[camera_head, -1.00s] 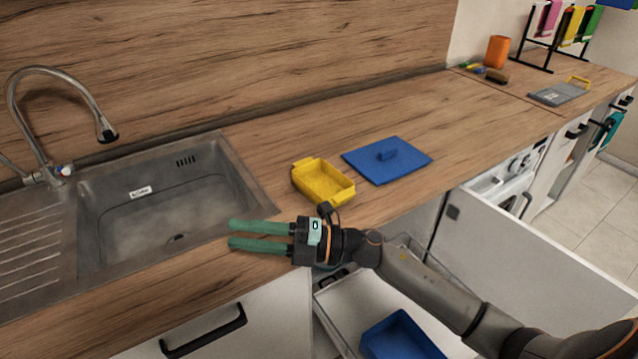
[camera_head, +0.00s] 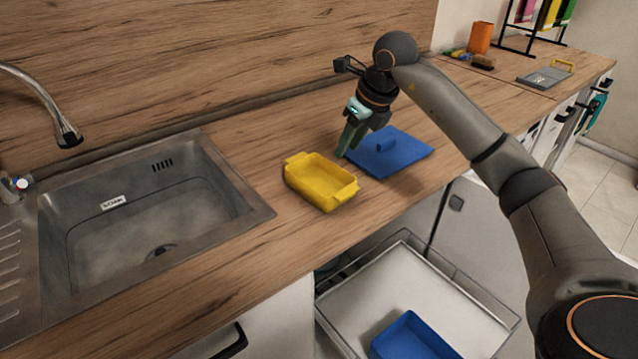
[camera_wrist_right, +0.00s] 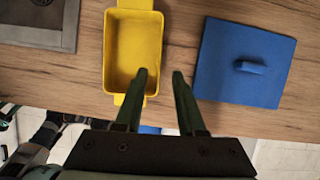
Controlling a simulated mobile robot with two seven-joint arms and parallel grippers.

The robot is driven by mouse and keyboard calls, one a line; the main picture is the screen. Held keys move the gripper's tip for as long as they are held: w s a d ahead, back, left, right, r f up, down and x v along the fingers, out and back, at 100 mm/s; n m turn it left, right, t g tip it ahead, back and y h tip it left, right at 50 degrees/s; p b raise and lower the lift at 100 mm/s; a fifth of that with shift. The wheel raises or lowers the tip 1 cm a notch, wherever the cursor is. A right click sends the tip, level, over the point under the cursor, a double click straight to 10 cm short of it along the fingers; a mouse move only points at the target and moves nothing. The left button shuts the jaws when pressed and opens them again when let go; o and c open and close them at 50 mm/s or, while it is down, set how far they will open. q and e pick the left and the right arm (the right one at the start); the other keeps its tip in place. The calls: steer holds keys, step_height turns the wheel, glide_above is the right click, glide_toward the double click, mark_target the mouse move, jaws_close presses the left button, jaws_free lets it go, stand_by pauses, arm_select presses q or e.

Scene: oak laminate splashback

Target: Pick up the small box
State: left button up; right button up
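A small yellow box (camera_head: 322,184), open on top and with a tab at each end, stands on the wooden counter between the sink and a blue lid. It also shows in the right wrist view (camera_wrist_right: 134,52). My right gripper (camera_head: 347,148) points down above the counter, near the box's back right side and the lid's left edge. In the right wrist view its two fingers (camera_wrist_right: 159,73) are apart with nothing between them; the left finger overlaps the box's lower right corner in the picture. My left gripper is not in view.
The flat blue lid (camera_head: 403,160) with a raised handle lies right of the box. The steel sink (camera_head: 255,207) is to the left. Below the counter, an open drawer (camera_head: 375,290) holds a blue box (camera_head: 412,338). An orange cup (camera_head: 480,37) stands far back.

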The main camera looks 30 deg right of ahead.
mark_target(335, 165)
steer(key=x, duration=0.8)
steer(key=shift+w+a+f, duration=0.1)
steer(key=shift+w, duration=0.25)
jaws_close()
stand_by(1.0)
